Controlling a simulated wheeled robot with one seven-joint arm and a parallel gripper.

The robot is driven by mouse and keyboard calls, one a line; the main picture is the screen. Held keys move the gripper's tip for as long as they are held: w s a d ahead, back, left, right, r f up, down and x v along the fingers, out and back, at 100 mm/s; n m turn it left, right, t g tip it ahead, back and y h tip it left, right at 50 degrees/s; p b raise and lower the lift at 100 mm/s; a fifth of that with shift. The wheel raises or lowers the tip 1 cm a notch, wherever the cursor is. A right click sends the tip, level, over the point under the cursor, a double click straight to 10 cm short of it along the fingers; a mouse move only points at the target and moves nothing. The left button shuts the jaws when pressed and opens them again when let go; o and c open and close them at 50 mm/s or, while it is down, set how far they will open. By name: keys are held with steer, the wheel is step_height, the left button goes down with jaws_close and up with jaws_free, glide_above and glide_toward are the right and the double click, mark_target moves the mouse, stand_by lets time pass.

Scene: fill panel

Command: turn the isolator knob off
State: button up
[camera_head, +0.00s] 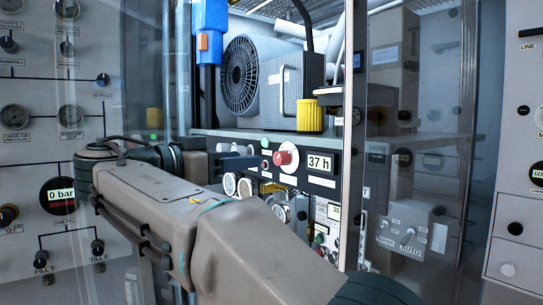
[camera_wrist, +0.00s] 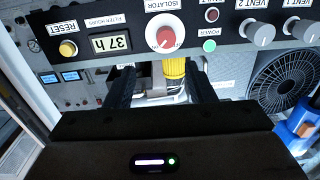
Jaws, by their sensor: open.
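The isolator knob (camera_wrist: 165,37) is a red knob on a white round plate, on a dark panel labelled ISOLATOR. The wrist view shows the panel upside down. The knob (camera_head: 284,158) also shows in the head view, left of the "37 h" display (camera_head: 320,162). My gripper (camera_wrist: 163,85) is open and empty, its two dark fingers apart below the knob in the wrist picture. In the head view my gripper (camera_head: 243,158) is left of the knob, partly hidden by my own wrist. The knob's exact turn angle is hard to read.
In the wrist view, a yellow reset button (camera_wrist: 68,49), green light (camera_wrist: 209,46) and grey vent knobs (camera_wrist: 260,32) share the panel. A yellow ribbed cylinder (camera_head: 310,116) stands on the shelf above it. A vertical post (camera_head: 354,130) stands right of the panel.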

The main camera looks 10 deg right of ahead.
mark_target(277, 156)
steer(key=w+d, duration=0.3)
steer(key=shift+w+d+f, duration=0.3)
steer(key=shift+w+d, duration=0.1)
steer(key=d, duration=0.3)
steer(key=shift+w+r, duration=0.1)
steer(key=shift+r, duration=0.1)
steer(key=shift+w+d, duration=0.15)
steer(key=shift+d, duration=0.25)
steer(key=shift+w+f, duration=0.15)
steer(key=shift+w, duration=0.15)
steer(key=shift+d, duration=0.2)
steer(key=c, duration=1)
